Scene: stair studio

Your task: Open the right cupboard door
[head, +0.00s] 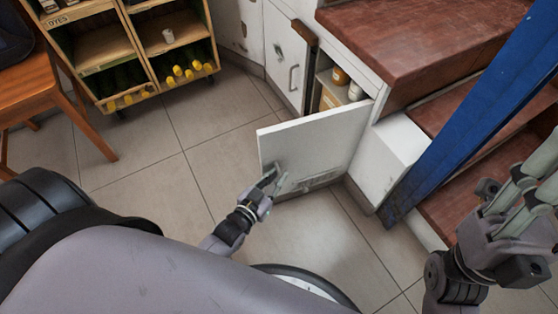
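The right cupboard door (318,142) is a white panel with worn marks low on its face. It stands swung out from the white cupboard under the red-brown steps, and part of the inside shows behind it. My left gripper (274,180) is at the lower left part of the door's face, close to its free edge. Its fingertips overlap the door, and I cannot tell whether they hold a handle there; no handle shows clearly. My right gripper (528,180) is at the right edge, away from the door, with its fingers spread and nothing between them.
The left cupboard door (285,55) is closed and has a metal handle (292,78). Jars (340,76) stand inside the opening. A blue post (470,105) slants across the steps on the right. Tiled floor between is clear.

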